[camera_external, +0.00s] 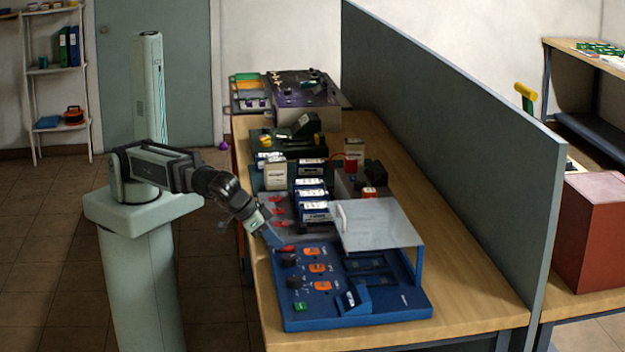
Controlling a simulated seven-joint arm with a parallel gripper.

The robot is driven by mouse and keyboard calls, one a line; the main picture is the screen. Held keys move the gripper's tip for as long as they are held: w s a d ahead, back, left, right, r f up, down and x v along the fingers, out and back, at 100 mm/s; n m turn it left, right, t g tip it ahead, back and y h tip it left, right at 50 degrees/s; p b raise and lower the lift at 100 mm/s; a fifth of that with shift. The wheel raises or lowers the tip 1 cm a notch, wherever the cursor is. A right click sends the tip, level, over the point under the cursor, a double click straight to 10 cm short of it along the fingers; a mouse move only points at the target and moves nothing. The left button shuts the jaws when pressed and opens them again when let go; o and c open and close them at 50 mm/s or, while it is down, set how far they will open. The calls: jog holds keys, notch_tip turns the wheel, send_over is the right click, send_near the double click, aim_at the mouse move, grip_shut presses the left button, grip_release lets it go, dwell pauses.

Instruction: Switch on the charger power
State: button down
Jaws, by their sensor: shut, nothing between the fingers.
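A blue panel (385,312), which looks like the charger, lies on the near end of the wooden bench. Its left side carries black knobs (294,283), several orange switch plates (317,268) and a green button (299,306) at the near left corner. A red part (287,248) sits at its far left corner. My gripper (277,243) is shut and empty, pointing down at that far left corner, close to the red part. I cannot tell whether it touches it. Which control is the power switch, and its position, are too small to tell.
A clear raised cover (376,224) stands over the panel's far right part. Behind it are several white-and-blue batteries (312,190) and a grey tray with red clips (277,211). A grey partition (450,150) runs along the bench's right side. Bare bench lies right of the panel.

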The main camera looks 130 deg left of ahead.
jog(key=shift+r, duration=0.2)
jog(key=shift+r, duration=0.65)
jog(key=shift+r, duration=0.5)
notch_tip(320, 180, up, 3)
jog(key=shift+s+d+r, duration=0.15)
jog(key=s+d+r, duration=0.5)
jog(key=r, duration=0.1)
jog(key=shift+s+d, duration=0.25)
jog(key=shift+s, duration=0.05)
